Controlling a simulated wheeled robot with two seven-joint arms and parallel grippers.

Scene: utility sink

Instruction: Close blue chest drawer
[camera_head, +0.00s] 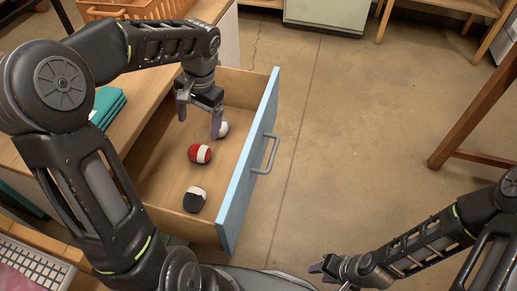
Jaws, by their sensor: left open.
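The blue-fronted chest drawer (241,184) is pulled out, with its wooden inside showing and a grey bar handle (268,155) on its front. A red and white ball (199,153), a dark grey and white ball (194,199) and a whitish ball (223,128) lie in it. My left gripper (200,116) is open over the drawer's inside, with its fingers pointing down; one finger overlaps the whitish ball in the picture. I cannot tell whether they touch. My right gripper (318,269) is low at the bottom, outside the drawer and apart from it; its finger gap is unclear.
The wooden chest top (140,92) holds teal folded items (107,106) and an orange basket (135,10). A white keyboard-like grid (35,262) is at the lower left. A brown wooden leg (476,114) stands at the right. The concrete floor (350,130) before the drawer is clear.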

